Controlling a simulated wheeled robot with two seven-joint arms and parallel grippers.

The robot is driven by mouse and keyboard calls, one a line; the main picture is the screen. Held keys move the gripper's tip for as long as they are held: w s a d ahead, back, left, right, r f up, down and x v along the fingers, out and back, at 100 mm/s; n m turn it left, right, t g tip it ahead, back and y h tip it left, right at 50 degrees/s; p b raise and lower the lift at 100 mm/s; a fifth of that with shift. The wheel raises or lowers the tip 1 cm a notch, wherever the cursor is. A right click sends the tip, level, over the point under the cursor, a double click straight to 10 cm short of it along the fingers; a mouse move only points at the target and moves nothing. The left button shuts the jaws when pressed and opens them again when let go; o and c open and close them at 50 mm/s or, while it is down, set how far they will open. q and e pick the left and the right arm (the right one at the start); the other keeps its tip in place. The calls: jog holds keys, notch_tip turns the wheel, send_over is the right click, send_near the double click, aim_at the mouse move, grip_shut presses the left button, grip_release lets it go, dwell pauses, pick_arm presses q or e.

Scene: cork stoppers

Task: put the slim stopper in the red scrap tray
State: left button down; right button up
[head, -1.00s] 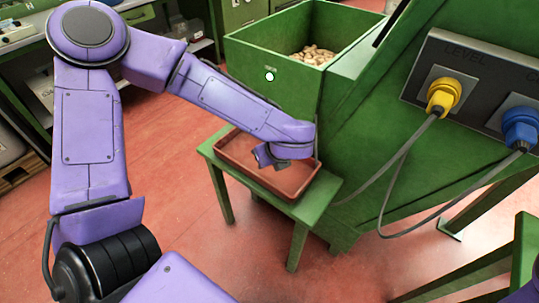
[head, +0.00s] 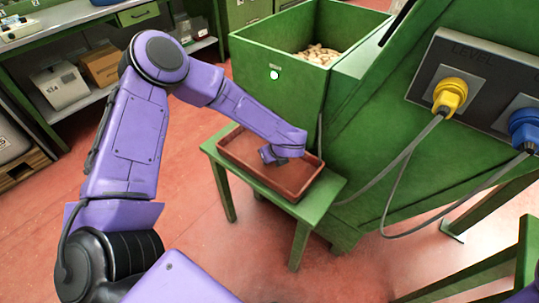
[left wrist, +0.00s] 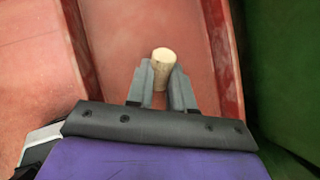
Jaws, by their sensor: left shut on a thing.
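The red scrap tray (head: 298,194) sits on a small green stool in front of the green machine. My left gripper (head: 268,158) points down over the inside of the tray. In the left wrist view it is shut on the slim stopper (left wrist: 163,56), a pale cork cylinder between its fingertips, with the tray's red floor and side walls (left wrist: 223,60) around it. I cannot tell how high the stopper is above the floor. In the head view the stopper is hidden by the gripper. My right gripper is not in view.
The green hopper (head: 280,85) with many pale corks (head: 318,54) stands right behind the tray. A yellow plug (head: 449,94) and a blue plug (head: 525,130) with hanging cables are on the machine at right. The stool (head: 300,240) has open floor to its left.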

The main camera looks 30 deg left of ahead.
pick_arm(q)
jog(key=shift+f, duration=0.25)
jog(key=c, duration=1)
grip_release()
jog(key=shift+r, duration=0.1)
jog(key=shift+r+p, duration=0.3)
jog(key=v, duration=1.1)
jog(key=shift+d+r, duration=0.25)
jog(key=shift+d, duration=0.05)
jog(key=shift+s, duration=0.15)
